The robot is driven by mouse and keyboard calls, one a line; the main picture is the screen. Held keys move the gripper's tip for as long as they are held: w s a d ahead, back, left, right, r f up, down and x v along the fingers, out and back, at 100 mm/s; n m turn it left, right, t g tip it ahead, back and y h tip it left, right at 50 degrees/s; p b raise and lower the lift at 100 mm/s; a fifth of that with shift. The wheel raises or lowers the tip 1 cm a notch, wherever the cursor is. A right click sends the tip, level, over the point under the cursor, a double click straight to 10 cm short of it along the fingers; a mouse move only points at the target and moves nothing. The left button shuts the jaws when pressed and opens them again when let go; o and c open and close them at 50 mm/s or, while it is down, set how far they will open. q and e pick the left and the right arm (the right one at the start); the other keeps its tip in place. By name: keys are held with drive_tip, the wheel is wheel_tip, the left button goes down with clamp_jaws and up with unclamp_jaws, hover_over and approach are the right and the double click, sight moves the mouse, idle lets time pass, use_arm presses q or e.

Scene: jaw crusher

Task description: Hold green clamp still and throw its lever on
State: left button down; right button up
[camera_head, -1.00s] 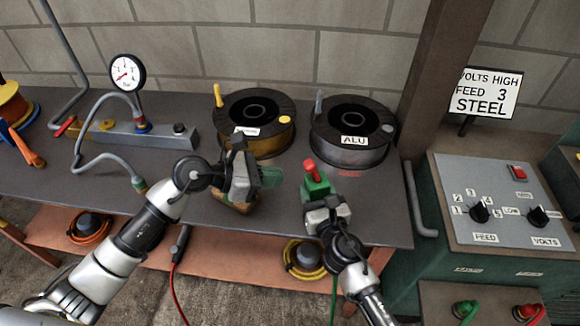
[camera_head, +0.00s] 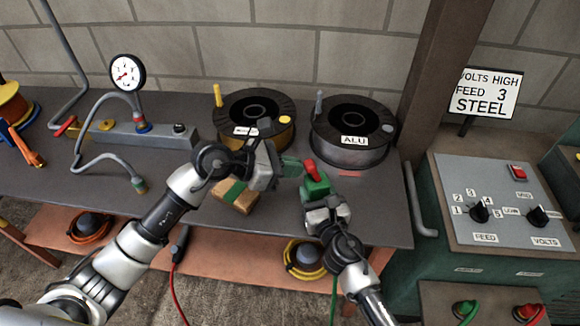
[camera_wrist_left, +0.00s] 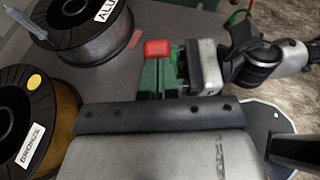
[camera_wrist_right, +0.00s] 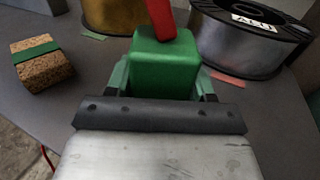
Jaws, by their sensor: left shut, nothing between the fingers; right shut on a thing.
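The green clamp (camera_head: 318,188) is held in my right gripper (camera_head: 320,200) above the front right of the bench. Its red lever (camera_head: 311,170) sticks up from its top. In the right wrist view the clamp's green body (camera_wrist_right: 166,62) sits between the fingers, and the red lever (camera_wrist_right: 160,20) is cut by the top edge. My left gripper (camera_head: 290,166) is shut and empty, its tips close beside the lever on the left. The left wrist view shows the red lever (camera_wrist_left: 157,48) just past the gripper; I cannot tell whether they touch.
A cork block with a green band (camera_head: 237,195) lies on the bench below my left gripper. The bronze spool (camera_head: 272,145) and the ALU spool (camera_head: 345,158) stand behind. The control box (camera_head: 500,215) stands to the right.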

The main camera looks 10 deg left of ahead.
sight(310, 163)
use_arm(q)
drive_tip(key=shift+w+d+r+g+y, duration=0.15)
drive_tip(key=shift+d+r+g+y, duration=0.2)
drive_tip(key=shift+y, duration=0.25)
drive_tip(key=shift+w+d+r+g+y, duration=0.25)
drive_tip(key=shift+d+r+y, duration=0.3)
drive_tip(key=shift+y, duration=0.45)
drive_tip(key=y, duration=0.1)
drive_tip(key=d+y, duration=0.1)
drive_tip(key=d+g+y, duration=0.1)
drive_tip(key=shift+w+r, duration=0.4)
drive_tip(key=shift+f, duration=0.15)
drive_tip(key=shift+a, duration=0.1)
drive_tip(key=shift+r, duration=0.85)
